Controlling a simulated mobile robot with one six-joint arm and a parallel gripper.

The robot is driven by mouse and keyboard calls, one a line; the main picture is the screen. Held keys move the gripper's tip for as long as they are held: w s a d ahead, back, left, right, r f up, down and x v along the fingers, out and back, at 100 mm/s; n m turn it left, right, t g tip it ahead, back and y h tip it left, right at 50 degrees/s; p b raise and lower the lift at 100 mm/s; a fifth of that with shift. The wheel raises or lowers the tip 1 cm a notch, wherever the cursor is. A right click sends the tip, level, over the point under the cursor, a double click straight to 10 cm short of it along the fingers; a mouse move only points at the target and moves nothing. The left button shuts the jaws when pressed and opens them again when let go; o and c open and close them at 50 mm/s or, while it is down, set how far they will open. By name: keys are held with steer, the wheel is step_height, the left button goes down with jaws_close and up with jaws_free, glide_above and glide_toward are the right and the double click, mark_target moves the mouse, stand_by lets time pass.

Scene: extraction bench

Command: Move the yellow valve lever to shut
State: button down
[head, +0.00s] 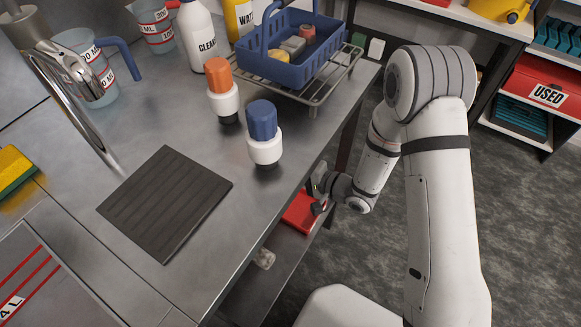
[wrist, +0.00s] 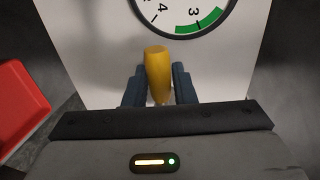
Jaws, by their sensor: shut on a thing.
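The yellow valve lever (wrist: 158,72) stands between the fingers of my gripper (wrist: 158,86) in the wrist view. The gripper is shut on it. The lever's rounded end points up in the picture, in front of a white panel. Its lower part and pivot are hidden by the gripper body. In the head view my gripper (head: 318,190) is at the bench's right edge, low beside a red thing, and the lever cannot be seen there.
A gauge (wrist: 187,12) with a green band is on the white panel (wrist: 95,50). A red object (wrist: 18,105) is at left. In the head view, the bench (head: 190,240) holds a blue basket (head: 285,68) and two capped bottles. Grey floor lies to the right.

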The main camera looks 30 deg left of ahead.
steer(key=shift+s+a, duration=0.1)
steer(key=shift+s, duration=0.1)
steer(key=c, duration=1.5)
jaws_free()
steer(key=shift+o, duration=1.3)
steer(key=shift+w, duration=0.15)
steer(key=d+r, duration=0.1)
steer(key=d, duration=0.6)
steer(key=shift+d+r+p, duration=0.25)
steer(key=shift+d+p, duration=0.1)
steer(key=shift+d, duration=0.05)
steer(key=shift+w+r, duration=0.1)
